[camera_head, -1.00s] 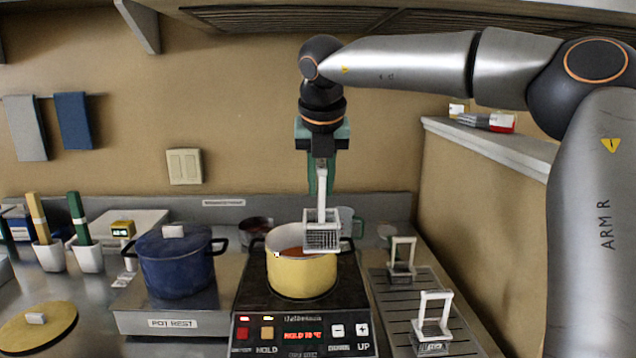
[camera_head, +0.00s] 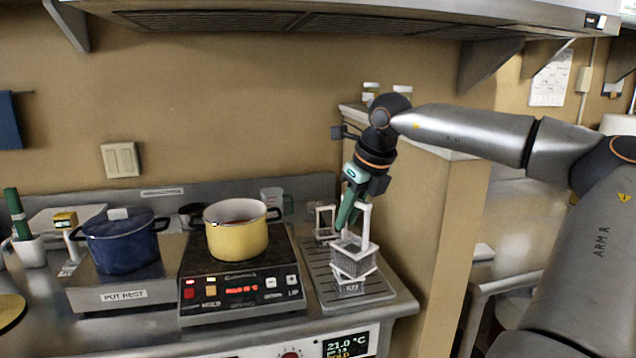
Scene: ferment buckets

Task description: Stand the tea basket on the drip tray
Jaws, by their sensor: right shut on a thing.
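My right gripper (camera_head: 350,212) is shut on the white handle of a mesh tea basket (camera_head: 352,258). The basket is tilted and hangs over the drip tray (camera_head: 380,290), a ridged grey plate right of the hob. It overlaps a second basket (camera_head: 347,288) at the tray's front in the picture; whether they touch I cannot tell. A third basket (camera_head: 325,222) stands at the back of the tray. My left gripper is out of view.
A yellow pot (camera_head: 236,240) with reddish liquid sits on the hob (camera_head: 240,290) left of the tray. A blue lidded pot (camera_head: 122,248) stands on the pot rest. A tan wall pillar (camera_head: 430,240) rises right beside the tray.

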